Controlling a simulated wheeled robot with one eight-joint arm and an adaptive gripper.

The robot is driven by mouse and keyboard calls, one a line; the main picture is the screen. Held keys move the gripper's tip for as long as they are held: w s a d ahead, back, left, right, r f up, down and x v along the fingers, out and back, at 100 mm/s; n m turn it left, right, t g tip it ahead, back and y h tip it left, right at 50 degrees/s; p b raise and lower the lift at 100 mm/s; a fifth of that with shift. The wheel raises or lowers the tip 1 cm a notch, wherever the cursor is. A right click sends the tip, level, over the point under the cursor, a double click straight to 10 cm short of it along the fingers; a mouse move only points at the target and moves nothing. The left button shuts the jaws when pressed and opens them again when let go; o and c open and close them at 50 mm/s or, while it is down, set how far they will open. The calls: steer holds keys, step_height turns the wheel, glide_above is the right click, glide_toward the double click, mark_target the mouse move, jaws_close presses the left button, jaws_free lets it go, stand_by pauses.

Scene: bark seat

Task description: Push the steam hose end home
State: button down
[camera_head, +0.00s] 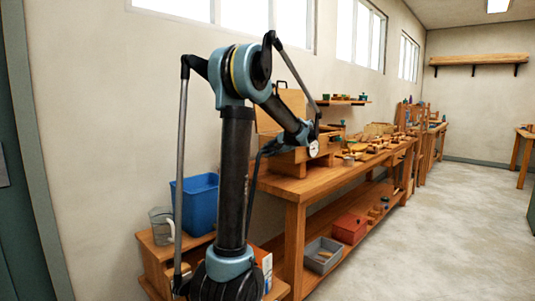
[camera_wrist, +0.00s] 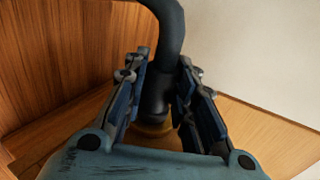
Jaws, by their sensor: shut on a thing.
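In the wrist view my gripper (camera_wrist: 160,100) is shut on a thick black hose (camera_wrist: 170,28), one dark finger on each side of its end. The hose curves up and out of the top of the picture. A brass-coloured piece (camera_wrist: 155,128) shows just below the hose end; whether the hose is seated on it I cannot tell. In the head view a thin black hose (camera_head: 254,165) hangs in a bend at the near end of the workbench. My arm hides much of the box there, and my gripper's fingers cannot be made out.
The workbench (camera_head: 295,187) runs along the wall with several wooden pieces on it. A blue bin (camera_head: 196,205) and a grey metal jug (camera_head: 162,225) stand on a low bench at left. A red box (camera_head: 349,229) and a grey tray (camera_head: 320,256) sit on the lower shelf. The floor at right is clear.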

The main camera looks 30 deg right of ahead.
steer(key=c, duration=1.2)
jaws_free()
steer(key=shift+c, duration=0.2)
steer(key=v, duration=1.2)
steer(key=s+a+f+n+g, duration=0.2)
steer(key=a+f, duration=0.2)
steer(key=a, duration=0.7)
steer(key=s+a+f+n+g, duration=0.2)
steer(key=a+f, duration=0.2)
steer(key=a, duration=0.7)
steer(key=s+a+f+n+g, duration=0.2)
steer(key=a+f, duration=0.1)
steer(key=a, duration=0.8)
steer(key=s+a+f+n+g+h, duration=0.2)
steer(key=s+a+f+n, duration=0.2)
steer(key=s+f, duration=0.5)
steer(key=s+a+f+n+g+h, duration=0.1)
steer(key=s+a+f+n, duration=0.3)
steer(key=s+f, duration=0.6)
steer(key=s+a, duration=0.1)
steer(key=a, duration=0.1)
steer(key=shift+s+a+f+g+h, duration=0.25)
steer(key=shift+s+a+g+h, duration=0.05)
steer(key=shift+s+g+h, duration=0.1)
